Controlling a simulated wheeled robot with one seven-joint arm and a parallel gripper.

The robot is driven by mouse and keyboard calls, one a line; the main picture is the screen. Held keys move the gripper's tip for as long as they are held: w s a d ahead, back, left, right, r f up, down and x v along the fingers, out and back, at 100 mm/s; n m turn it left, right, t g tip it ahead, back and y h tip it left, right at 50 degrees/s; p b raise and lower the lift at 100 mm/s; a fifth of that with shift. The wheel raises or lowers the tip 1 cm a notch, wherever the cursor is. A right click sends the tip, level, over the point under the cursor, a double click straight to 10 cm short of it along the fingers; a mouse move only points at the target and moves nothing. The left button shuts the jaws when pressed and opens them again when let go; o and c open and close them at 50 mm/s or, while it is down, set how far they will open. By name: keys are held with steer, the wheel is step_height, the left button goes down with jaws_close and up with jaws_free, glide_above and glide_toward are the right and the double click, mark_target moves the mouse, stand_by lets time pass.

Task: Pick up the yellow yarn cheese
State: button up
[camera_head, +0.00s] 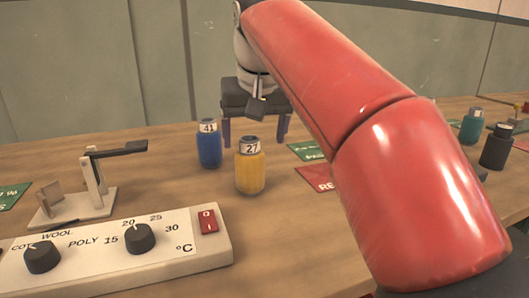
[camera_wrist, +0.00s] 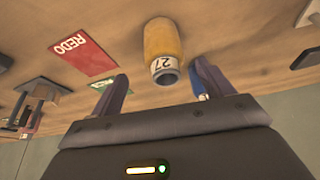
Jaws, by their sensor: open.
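The yellow yarn cheese (camera_head: 250,172) stands upright on the wooden table, with a white band marked 27 near its top. It also shows in the wrist view (camera_wrist: 163,40), just beyond the gap between my fingertips. My gripper (camera_head: 255,132) is beyond it in the head view, with two purple-grey fingers spread apart. In the wrist view my gripper (camera_wrist: 159,82) is open and empty, and the yellow cheese lines up roughly midway between the fingers. I cannot tell the exact distance to it.
A blue cheese marked 41 (camera_head: 209,148) stands close left of the yellow one; it is partly hidden behind a finger in the wrist view (camera_wrist: 200,97). Red (camera_head: 316,178) and green (camera_head: 306,150) cards lie right. A dial box (camera_head: 185,232) and lever stand (camera_head: 78,208) are front left.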

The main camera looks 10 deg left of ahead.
mark_target(250, 159)
steer(key=x, duration=0.2)
steer(key=b+x, duration=0.1)
steer(key=x, duration=0.2)
steer(key=b+x, duration=0.1)
steer(key=x, duration=0.1)
steer(key=shift+a+f, duration=0.25)
steer(key=shift+a, duration=0.05)
steer(key=shift+c, duration=0.2)
steer(key=c, duration=1.1)
steer(key=shift+o, duration=0.2)
step_height(250, 159, up, 10)
steer(key=p, duration=0.3)
steer(key=shift+p, duration=0.4)
